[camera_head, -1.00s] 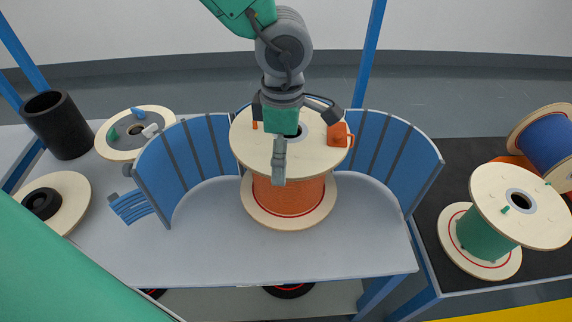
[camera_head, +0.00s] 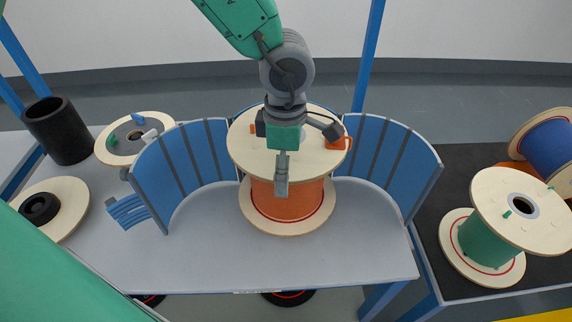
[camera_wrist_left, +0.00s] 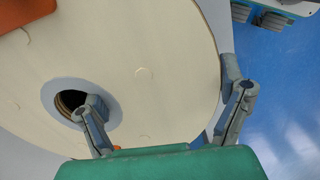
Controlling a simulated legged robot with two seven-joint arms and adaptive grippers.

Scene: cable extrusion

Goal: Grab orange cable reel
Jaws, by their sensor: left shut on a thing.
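The orange cable reel (camera_head: 287,200) stands upright on the grey workbench, with pale wooden round flanges at top and bottom. My left gripper (camera_head: 283,158) comes down over its top flange (camera_head: 243,148). In the left wrist view, my left gripper (camera_wrist_left: 160,98) has one finger in the flange's centre hole (camera_wrist_left: 72,100) and another at its outer rim. The gripper is shut on the flange. In the head view the palm and fingers hide most of the hole. My right gripper is not in view.
Curved blue slatted panels (camera_head: 385,155) flank the reel. A green reel (camera_head: 487,245) and a blue reel (camera_head: 550,145) are at the right. A dark cylinder (camera_head: 58,130) and loose flanges (camera_head: 65,190) are at the left. The bench front (camera_head: 290,265) is clear.

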